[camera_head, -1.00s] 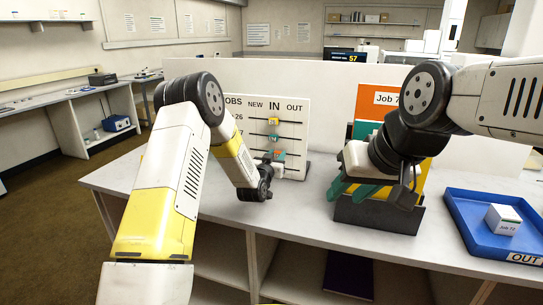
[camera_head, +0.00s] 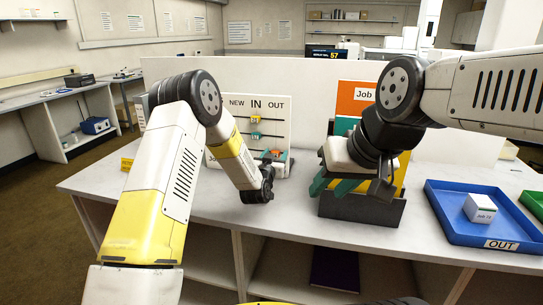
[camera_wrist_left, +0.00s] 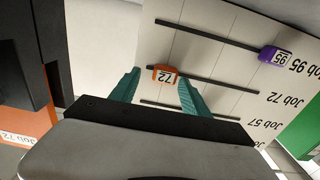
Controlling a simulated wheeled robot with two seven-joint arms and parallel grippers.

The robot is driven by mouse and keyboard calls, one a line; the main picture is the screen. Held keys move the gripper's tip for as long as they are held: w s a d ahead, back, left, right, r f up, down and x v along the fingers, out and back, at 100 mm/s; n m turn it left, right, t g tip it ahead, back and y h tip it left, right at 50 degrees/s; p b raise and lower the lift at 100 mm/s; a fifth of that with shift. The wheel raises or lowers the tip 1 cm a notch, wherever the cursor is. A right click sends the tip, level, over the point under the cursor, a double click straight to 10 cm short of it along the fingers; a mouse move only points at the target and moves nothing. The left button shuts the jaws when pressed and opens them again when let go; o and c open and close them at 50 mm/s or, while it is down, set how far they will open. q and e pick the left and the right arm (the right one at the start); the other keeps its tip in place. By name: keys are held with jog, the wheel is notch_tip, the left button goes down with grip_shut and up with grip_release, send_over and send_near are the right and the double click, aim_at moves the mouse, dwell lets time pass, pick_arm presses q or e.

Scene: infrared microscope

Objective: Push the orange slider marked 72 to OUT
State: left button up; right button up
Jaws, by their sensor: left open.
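The orange slider marked 72 (camera_wrist_left: 165,74) sits on the middle track of the white board (camera_wrist_left: 215,60), near the track's left end in the left wrist view. My left gripper (camera_wrist_left: 160,77) is open, with one teal finger on each side of the slider. The right finger in that view is close to it; I cannot tell if it touches. In the head view the orange slider (camera_head: 277,153) is low on the board, roughly below the word OUT. My right gripper (camera_head: 332,186) is open and empty in front of a dark holder.
A purple slider marked 95 (camera_wrist_left: 275,57) is on the neighbouring track. A yellow slider (camera_head: 255,119) and a teal slider (camera_head: 256,135) stand below IN. The dark holder (camera_head: 365,208) and a blue tray (camera_head: 450,225) with a white box (camera_head: 480,208) are to the right.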

pick_arm(q)
jog(key=v, duration=0.7)
jog(key=shift+s, duration=0.35)
jog(key=shift+a+r, duration=0.15)
jog(key=s+a+r+n+g+y, duration=0.15)
jog(key=s+a+r+g, duration=0.45)
jog(key=s+a+r, duration=0.65)
jog(key=s+a+r+g+y, duration=0.1)
jog(key=s+a+g, duration=0.1)
jog(key=s, duration=1)
jog(key=s+a+r+n+g+y, duration=0.1)
jog(key=s+a+g, duration=0.2)
jog(key=s, duration=0.9)
jog(key=shift+s+a+r, duration=0.25)
jog(key=shift+s+a, duration=0.1)
jog(key=shift+a, duration=0.6)
jog(key=shift+n, duration=0.25)
